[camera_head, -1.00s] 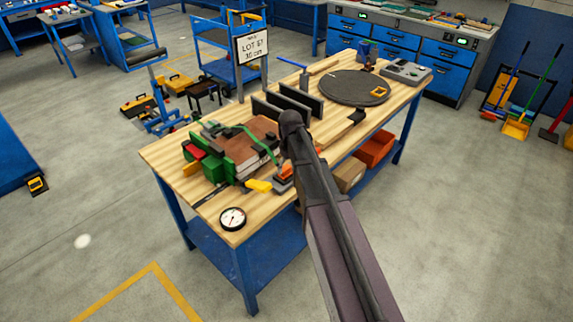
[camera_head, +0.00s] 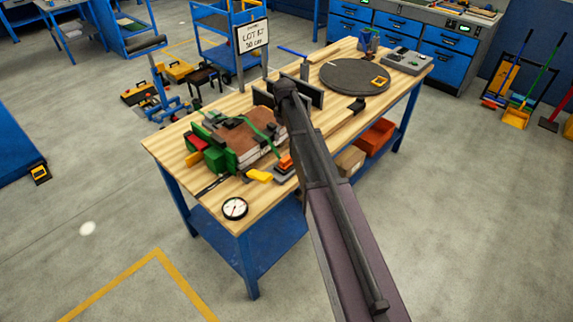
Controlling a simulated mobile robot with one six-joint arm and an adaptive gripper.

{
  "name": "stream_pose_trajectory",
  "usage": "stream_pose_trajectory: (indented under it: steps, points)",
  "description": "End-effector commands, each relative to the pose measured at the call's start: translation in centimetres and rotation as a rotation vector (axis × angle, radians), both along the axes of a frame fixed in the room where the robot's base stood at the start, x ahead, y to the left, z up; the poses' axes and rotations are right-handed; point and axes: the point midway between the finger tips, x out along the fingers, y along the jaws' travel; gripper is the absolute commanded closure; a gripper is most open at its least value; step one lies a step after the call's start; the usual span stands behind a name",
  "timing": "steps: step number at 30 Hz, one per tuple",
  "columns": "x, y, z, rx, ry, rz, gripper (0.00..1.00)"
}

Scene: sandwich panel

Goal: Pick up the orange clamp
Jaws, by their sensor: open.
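A small orange piece (camera_head: 286,162) lies on a grey part at the front edge of the wooden workbench (camera_head: 165,150), just left of my arm. An orange-yellow piece with a dark opening (camera_head: 380,82) lies on the round dark disc further back. I cannot tell for certain which of the two is the orange clamp. My arm reaches up from the bottom right across the bench, and its visible far end is in front of the dark upright plates. My gripper does not show, so its place relative to either piece is hidden.
The round disc (camera_head: 340,76) takes up the back of the bench. A brown block (camera_head: 240,135) with green holders and a green strap lies at the left front. A dial gauge (camera_head: 235,208) and a yellow piece (camera_head: 259,175) lie near the front edge.

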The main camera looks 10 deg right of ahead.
Motion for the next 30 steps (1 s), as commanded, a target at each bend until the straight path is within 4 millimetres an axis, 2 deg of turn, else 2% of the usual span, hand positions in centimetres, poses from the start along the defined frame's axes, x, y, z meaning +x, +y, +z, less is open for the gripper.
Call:
stream_pose_trajectory:
  steps: [30]
  points:
    - [0.0,-0.2,-7.8,0.000,0.000,-0.002,0.00]
